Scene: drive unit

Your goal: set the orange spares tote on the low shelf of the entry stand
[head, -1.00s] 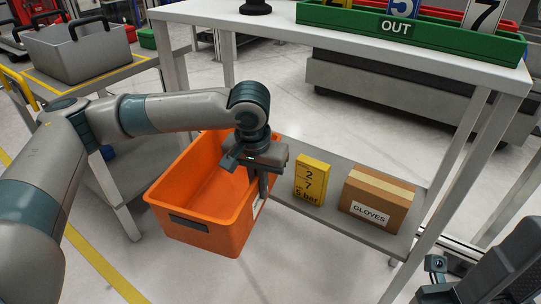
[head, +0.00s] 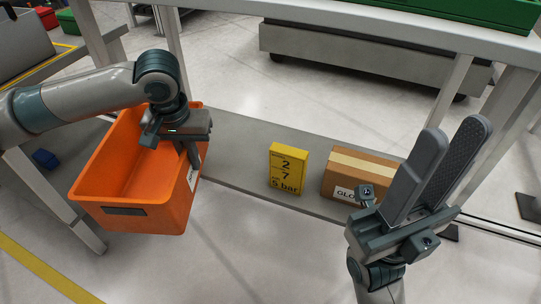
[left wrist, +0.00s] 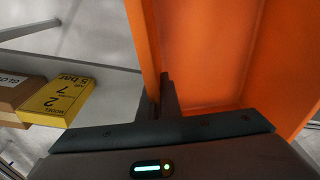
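The orange spares tote (head: 125,216) is at the left of the head view, at the left end of the low shelf (head: 236,168) of the entry stand. Its near part is over the floor in front of the shelf edge. I cannot tell whether its underside touches anything. My left gripper (head: 190,155) is shut on the tote's right wall. The left wrist view shows the orange wall (left wrist: 143,45) between its fingers, with the tote's inside to the right. My right gripper (head: 453,132) is open and empty, in front of the shelf's right part.
A yellow box (head: 288,169) and a cardboard gloves box (head: 352,172) stand on the shelf's right part. Bare shelf lies between the tote and the yellow box. A stand leg (head: 175,45) rises behind my left gripper. The upper top (head: 400,22) carries a green tray (head: 490,12).

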